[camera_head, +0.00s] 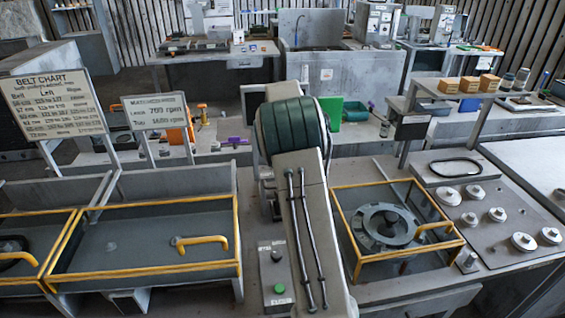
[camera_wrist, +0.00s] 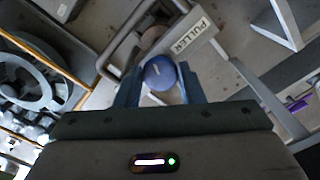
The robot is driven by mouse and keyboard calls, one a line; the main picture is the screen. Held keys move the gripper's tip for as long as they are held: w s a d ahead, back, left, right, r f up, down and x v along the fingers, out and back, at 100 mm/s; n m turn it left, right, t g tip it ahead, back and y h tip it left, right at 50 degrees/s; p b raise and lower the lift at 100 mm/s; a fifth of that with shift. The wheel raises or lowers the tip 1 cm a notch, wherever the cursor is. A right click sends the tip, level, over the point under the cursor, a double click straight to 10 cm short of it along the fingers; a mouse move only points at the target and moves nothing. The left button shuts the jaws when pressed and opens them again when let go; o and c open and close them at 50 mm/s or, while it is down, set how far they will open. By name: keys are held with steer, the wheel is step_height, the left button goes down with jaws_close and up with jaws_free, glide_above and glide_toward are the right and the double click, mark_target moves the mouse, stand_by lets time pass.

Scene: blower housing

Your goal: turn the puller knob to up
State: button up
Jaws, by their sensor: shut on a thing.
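The puller knob (camera_wrist: 160,75) is a round blue knob in the wrist view, with a short pale mark on its face that slants toward the upper left. Beside it is a white label reading PULLER (camera_wrist: 189,38). My gripper (camera_wrist: 160,80) has its two blue-grey fingers on either side of the knob and is shut on it. In the head view my arm fills the middle, and I cannot make out the gripper or the knob there.
A yellow-framed bay (camera_head: 398,222) with a round grey part stands right of my arm. A yellow-edged tray (camera_head: 150,290) lies to the left. A small panel (camera_head: 264,258) has a black knob and a green button. A BELT CHART sign (camera_head: 53,103) stands at far left.

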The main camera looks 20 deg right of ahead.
steer(key=n, duration=0.5)
steer(key=shift+d+n, duration=0.1)
steer(key=shift+n, duration=0.2)
steer(key=n, duration=0.5)
steer(key=shift+s+d+b, duration=0.1)
steer(key=shift+b, duration=0.2)
steer(key=n, duration=0.5)
steer(key=shift+n, duration=0.4)
steer(key=n, duration=0.4)
steer(key=shift+d+r+p, duration=0.1)
steer(key=shift+p, duration=0.25)
steer(key=n, duration=0.5)
steer(key=shift+p, duration=0.35)
steer(key=n, duration=0.3)
steer(key=n+p, duration=0.1)
steer(key=n, duration=0.1)
steer(key=shift+w, duration=0.25)
steer(key=n+p, duration=0.1)
steer(key=n, duration=0.5)
steer(key=n+p, duration=0.1)
steer(key=n, duration=0.3)
steer(key=shift+w+n, duration=0.1)
steer(key=shift+n, duration=0.2)
